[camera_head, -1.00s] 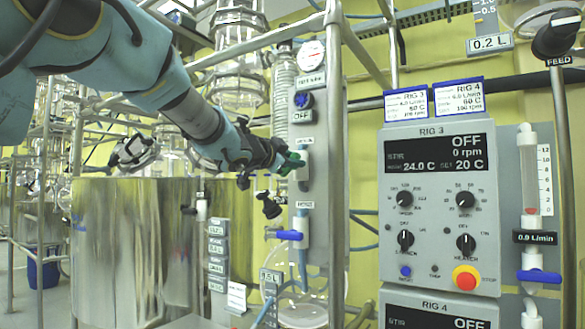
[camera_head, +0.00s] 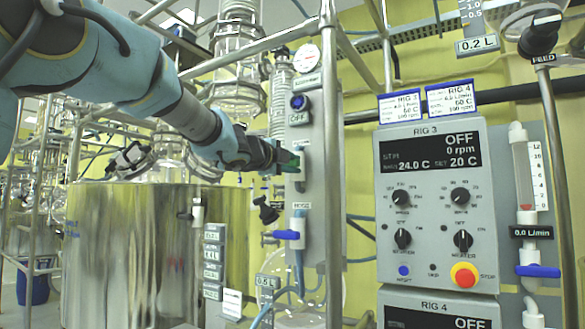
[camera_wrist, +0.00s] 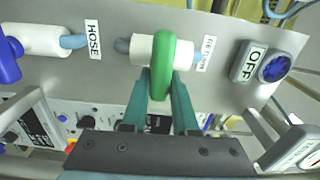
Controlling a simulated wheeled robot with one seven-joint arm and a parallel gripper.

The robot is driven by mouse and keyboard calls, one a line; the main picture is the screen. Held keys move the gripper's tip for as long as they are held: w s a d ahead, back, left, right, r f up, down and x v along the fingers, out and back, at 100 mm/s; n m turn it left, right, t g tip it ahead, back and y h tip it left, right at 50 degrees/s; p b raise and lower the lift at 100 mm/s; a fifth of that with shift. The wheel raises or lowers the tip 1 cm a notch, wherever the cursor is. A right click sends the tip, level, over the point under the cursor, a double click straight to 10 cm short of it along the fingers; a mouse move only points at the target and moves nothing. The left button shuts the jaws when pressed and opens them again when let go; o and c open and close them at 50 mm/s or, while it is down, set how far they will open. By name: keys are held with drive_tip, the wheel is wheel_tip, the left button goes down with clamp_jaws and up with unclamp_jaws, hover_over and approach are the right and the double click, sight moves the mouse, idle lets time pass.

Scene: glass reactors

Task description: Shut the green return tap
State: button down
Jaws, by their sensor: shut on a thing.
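The green return tap handle (camera_wrist: 162,62) stands upright in the wrist view, across the white valve body (camera_wrist: 140,48) beside a label partly readable as RETURN. My gripper (camera_wrist: 160,92) is shut on the handle, with one teal finger on each side of its lower part. In the head view my gripper (camera_head: 280,157) reaches from the left to the grey panel, and the green handle (camera_head: 291,161) shows only in part at its tip.
A blue-handled tap (camera_head: 287,235) marked HOSE sits lower on the same panel. An OFF knob (camera_head: 299,102) is above. A vertical metal post (camera_head: 333,200) stands just right of the panel. A large steel vessel (camera_head: 140,255) stands below my arm.

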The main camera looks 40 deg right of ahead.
drive_tip(key=shift+f+m, duration=0.1)
drive_tip(key=shift+m, duration=0.2)
drive_tip(key=c, duration=0.7)
unclamp_jaws()
drive_tip(key=b+v, duration=0.2)
drive_tip(key=v, duration=0.8)
drive_tip(key=shift+a, duration=0.4)
